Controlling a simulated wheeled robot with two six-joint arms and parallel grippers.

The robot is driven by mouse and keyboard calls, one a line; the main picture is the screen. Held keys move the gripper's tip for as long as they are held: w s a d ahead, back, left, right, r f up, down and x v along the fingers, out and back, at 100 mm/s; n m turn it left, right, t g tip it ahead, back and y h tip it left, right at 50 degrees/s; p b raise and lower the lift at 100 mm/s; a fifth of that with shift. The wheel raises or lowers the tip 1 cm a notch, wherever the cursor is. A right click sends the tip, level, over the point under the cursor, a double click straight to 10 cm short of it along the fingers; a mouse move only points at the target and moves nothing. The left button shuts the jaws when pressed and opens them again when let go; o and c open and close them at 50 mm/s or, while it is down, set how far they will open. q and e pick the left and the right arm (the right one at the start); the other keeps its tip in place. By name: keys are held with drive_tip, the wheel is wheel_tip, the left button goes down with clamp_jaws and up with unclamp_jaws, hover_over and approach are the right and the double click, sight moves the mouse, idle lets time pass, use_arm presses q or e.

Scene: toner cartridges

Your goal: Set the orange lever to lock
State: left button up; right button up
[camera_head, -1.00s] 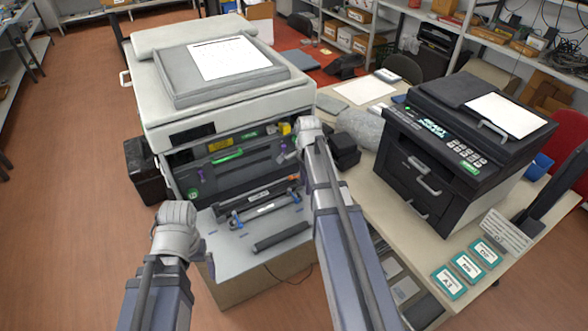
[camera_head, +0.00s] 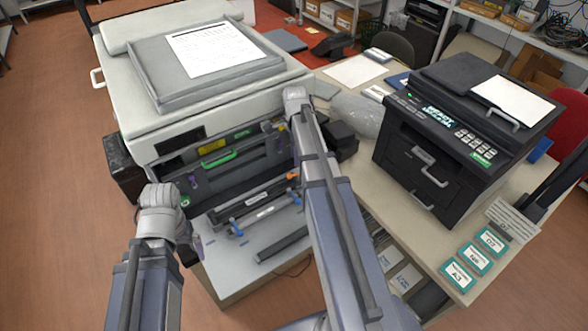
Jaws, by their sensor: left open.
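The large grey-white printer (camera_head: 215,113) stands at the left with its front open. A small orange part (camera_head: 293,177), which looks like the orange lever, shows at the right end of the dark unit in the opening, close left of my right arm. Its exact setting is too small to read. My left gripper (camera_head: 192,246) is low at the printer's front left corner, open and mostly hidden by its own wrist, apart from the lever. My right wrist is at the opening's upper right; its fingers are hidden behind the arm, so contact with the lever cannot be seen.
A green handle (camera_head: 218,160) and blue clips (camera_head: 236,227) are in and before the opening. A dark bar (camera_head: 282,244) lies on the grey front surface. A black printer (camera_head: 440,150) stands on the right table, with several labelled cards (camera_head: 474,259) in front.

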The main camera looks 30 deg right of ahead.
drive_tip(key=shift+w+f+b, duration=0.1)
drive_tip(key=shift+f+b, duration=0.55)
drive_tip(key=shift+f, duration=0.2)
wheel_tip(320, 180, down, 6)
drive_tip(key=b, duration=0.6)
clamp_jaws()
